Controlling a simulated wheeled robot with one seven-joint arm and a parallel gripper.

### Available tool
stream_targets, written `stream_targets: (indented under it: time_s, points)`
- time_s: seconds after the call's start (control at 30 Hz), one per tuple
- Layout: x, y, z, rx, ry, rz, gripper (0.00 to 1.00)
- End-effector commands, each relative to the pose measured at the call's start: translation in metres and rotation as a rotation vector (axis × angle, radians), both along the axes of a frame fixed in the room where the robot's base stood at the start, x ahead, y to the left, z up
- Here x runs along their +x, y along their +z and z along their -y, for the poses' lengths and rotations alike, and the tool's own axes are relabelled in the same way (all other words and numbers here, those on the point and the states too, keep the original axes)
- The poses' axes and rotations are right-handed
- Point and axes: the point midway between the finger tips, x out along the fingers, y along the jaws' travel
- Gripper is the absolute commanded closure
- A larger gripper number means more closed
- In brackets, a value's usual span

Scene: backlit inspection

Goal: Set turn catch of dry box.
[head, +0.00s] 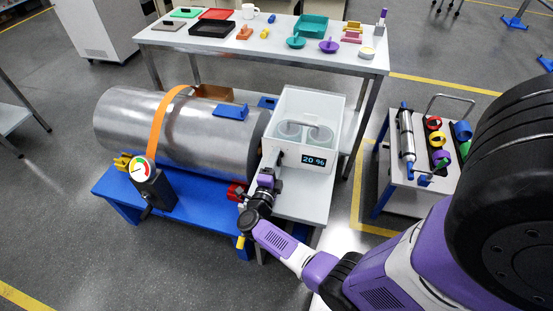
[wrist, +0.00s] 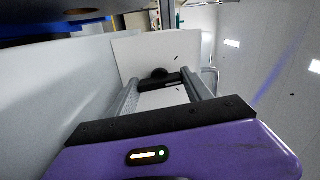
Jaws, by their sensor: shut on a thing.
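The dry box (head: 292,154) is a pale box with round spools inside and a small display reading 20 %. It stands on a light table beside the big metal cylinder. Its turn catch (wrist: 160,75) is a small dark knob with a bar, seen on a white face (wrist: 135,52) in the wrist view. My gripper (wrist: 161,78) has one finger on each side of the catch and is shut on it. In the head view my gripper (head: 270,166) is at the box's front left corner and largely hides the catch. The catch's exact angle is hard to tell.
The metal cylinder (head: 190,135) with an orange strap lies on a blue stand (head: 115,190), close left of my gripper. A dial gauge (head: 141,169) stands in front of it. A table (head: 340,57) with trays is behind. A small cart (head: 400,195) is at right.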

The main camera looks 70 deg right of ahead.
Motion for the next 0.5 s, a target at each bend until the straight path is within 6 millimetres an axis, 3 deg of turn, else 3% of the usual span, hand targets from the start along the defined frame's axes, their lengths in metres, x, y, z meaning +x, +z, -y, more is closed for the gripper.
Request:
stream_targets:
  time_s: [0.5]
  points:
    - [0.0005,-0.0003,-0.0012,-0.034,0.004,-0.458,0.82]
